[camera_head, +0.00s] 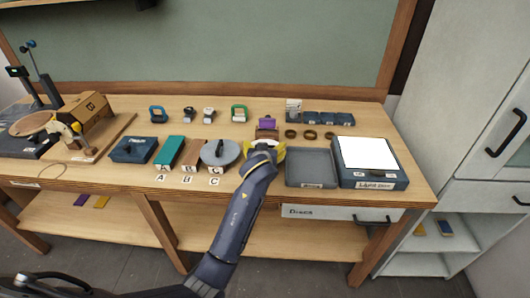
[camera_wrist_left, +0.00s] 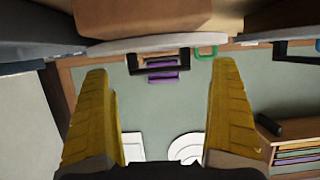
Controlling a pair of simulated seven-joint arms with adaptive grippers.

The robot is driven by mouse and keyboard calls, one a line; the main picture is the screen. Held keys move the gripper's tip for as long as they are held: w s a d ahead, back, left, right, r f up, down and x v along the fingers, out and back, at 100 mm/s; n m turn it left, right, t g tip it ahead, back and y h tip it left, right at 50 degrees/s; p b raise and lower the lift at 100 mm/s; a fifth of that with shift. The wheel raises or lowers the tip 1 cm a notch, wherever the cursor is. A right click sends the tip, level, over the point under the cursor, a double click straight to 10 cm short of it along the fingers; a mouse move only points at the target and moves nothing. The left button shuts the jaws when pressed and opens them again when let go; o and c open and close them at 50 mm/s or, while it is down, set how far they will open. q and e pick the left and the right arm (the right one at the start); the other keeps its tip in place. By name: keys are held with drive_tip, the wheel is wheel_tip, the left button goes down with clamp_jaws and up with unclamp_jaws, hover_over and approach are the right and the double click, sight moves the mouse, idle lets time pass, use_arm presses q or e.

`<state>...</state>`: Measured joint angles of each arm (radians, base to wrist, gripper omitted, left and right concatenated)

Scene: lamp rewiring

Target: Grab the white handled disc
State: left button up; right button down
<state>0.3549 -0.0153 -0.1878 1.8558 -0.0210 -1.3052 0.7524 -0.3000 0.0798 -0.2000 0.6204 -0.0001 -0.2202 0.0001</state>
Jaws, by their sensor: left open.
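Several small handled pieces stand along the back of the table in the head view. My left gripper (camera_head: 265,151) is over the table's front middle, between the grey round disc (camera_head: 220,153) and the grey tray (camera_head: 310,168). In the left wrist view its yellow fingers (camera_wrist_left: 163,120) are apart with nothing held. My right gripper is out of view.
Teal block (camera_head: 169,151), dark blue box (camera_head: 134,149) and a wooden block fill the left front. Blue box with white top (camera_head: 370,160) stands at right. A purple piece (camera_head: 267,123) and dark rings (camera_head: 310,134) lie behind my gripper. A drawer (camera_head: 340,213) is below.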

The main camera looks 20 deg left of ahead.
use_arm(q)
drive_tip(key=shift+x, duration=1.3)
drive_tip(key=shift+c, duration=0.3)
drive_tip(key=c, duration=1.3)
drive_tip(key=shift+r, duration=0.1)
drive_tip(key=shift+c, duration=0.2)
